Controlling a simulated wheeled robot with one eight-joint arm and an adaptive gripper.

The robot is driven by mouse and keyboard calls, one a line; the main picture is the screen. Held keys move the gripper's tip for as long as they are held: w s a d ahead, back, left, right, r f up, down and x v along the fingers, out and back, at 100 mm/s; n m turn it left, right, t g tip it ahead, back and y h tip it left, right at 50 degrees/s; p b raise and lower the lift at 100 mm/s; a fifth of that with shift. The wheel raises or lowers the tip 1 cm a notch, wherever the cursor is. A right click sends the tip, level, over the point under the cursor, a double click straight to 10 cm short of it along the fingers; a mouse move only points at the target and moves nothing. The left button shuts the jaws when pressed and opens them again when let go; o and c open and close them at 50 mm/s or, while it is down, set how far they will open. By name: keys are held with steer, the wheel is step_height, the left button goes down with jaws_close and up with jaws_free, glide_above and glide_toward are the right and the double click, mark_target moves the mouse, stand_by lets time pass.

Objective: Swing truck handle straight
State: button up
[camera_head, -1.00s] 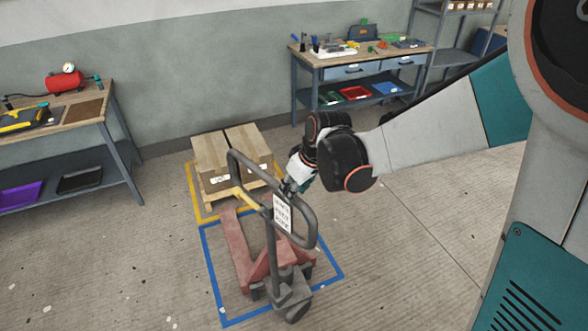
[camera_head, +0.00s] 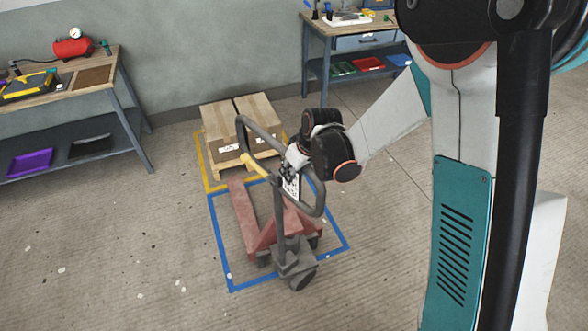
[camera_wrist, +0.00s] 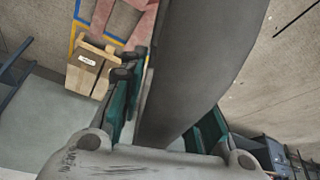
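The pallet truck (camera_head: 243,217) has red forks and stands inside a blue floor outline, its forks toward a loaded pallet. Its dark grey looped handle (camera_head: 319,197) rises from the steering wheel end, tilted, with a white label plate and a yellow lever. My gripper (camera_head: 288,174) is at the handle loop's upper right side. In the wrist view the handle tube (camera_wrist: 195,60) runs between my teal fingers and fills the gap, so the gripper looks closed around it. The far ends of the fingers are partly hidden by the tube.
Cardboard boxes (camera_head: 240,118) sit on a wooden pallet in a yellow outline (camera_head: 207,183) behind the truck. A workbench (camera_head: 128,93) stands at left, another workbench (camera_head: 308,50) at the back. The floor left of and in front of the truck is clear.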

mark_target(304, 169)
steer(key=shift+c, duration=0.2)
jaws_close()
steer(key=shift+d, duration=0.1)
steer(key=d+n+g+b, duration=0.1)
steer(key=d+n, duration=0.1)
steer(key=n, duration=0.1)
steer(key=shift+w+d+y, duration=0.1)
steer(key=shift+d+y, duration=0.2)
steer(key=shift+d, duration=0.1)
